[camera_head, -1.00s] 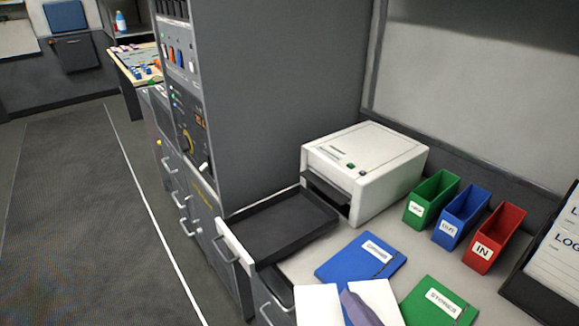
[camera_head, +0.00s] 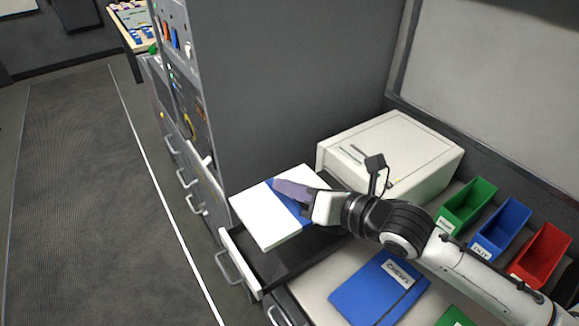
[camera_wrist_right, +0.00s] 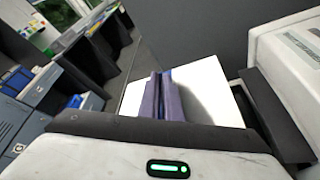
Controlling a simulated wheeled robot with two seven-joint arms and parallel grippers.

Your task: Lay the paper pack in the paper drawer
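The paper pack (camera_head: 262,222) is a white block with a blue band across its middle. It appears to be above the open paper drawer (camera_head: 290,265), a dark tray with a white front and a grey handle. The pack hides much of the tray. My right gripper (camera_head: 290,190) comes in from the right, its purple-grey fingers at the blue band. In the right wrist view the fingers (camera_wrist_right: 161,98) are close together over the white pack (camera_wrist_right: 205,90), and appear shut on its band. My left gripper is not in view.
A white printer (camera_head: 390,155) stands behind my right wrist. Green (camera_head: 466,205), blue (camera_head: 500,230) and red (camera_head: 541,254) bins stand at the right. A blue folder (camera_head: 375,292) lies on the counter. A tall grey cabinet (camera_head: 290,80) rises behind the drawer.

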